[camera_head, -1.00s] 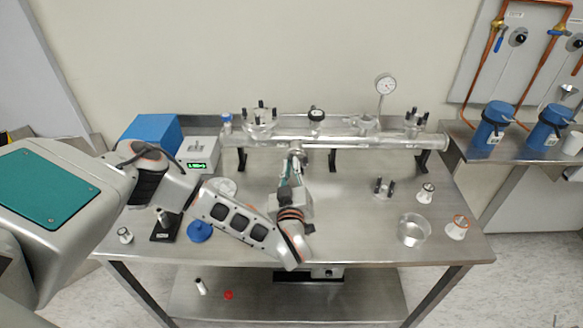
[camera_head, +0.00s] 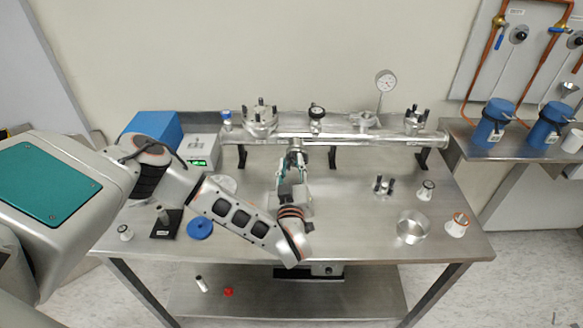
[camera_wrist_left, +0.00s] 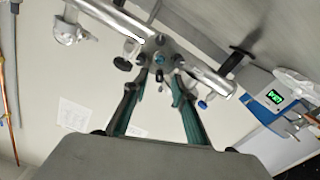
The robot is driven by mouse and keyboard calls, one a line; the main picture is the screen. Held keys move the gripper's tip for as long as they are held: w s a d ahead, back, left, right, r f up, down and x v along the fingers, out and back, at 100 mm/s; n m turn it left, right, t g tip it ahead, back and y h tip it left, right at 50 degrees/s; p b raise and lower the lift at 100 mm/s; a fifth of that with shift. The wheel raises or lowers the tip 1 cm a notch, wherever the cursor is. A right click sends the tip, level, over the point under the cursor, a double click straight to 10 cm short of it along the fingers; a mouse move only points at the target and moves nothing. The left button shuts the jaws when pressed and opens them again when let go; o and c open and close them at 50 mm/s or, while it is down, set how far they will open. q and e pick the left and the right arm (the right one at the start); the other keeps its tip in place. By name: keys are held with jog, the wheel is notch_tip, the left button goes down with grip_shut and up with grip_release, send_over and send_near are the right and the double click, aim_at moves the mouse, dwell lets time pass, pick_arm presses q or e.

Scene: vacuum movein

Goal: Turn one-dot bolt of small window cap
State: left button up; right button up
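My left gripper (camera_head: 295,160) is raised at the front middle of the long metal tube (camera_head: 350,140). In the left wrist view, its two green-lined fingers (camera_wrist_left: 159,77) point at a round fitting (camera_wrist_left: 160,52) on the tube with several dark bolt heads around it. The fingertips are apart, just below the fitting. A small bolt-like part shows between them, but I cannot tell whether they touch it. In the head view, the gripper hides most of this fitting. Dot marks are too small to read. My right gripper is in neither view.
Flanges with black bolts stand on the tube at left (camera_head: 259,119) and right (camera_head: 416,119). A small bolted part (camera_head: 383,184), a metal bowl (camera_head: 412,226) and white fittings (camera_head: 457,224) stand on the right of the table. A display box (camera_head: 200,151) is behind left.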

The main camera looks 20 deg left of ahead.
pick_arm(q)
jog(key=v, duration=1.2)
jog(key=shift+c, duration=0.4)
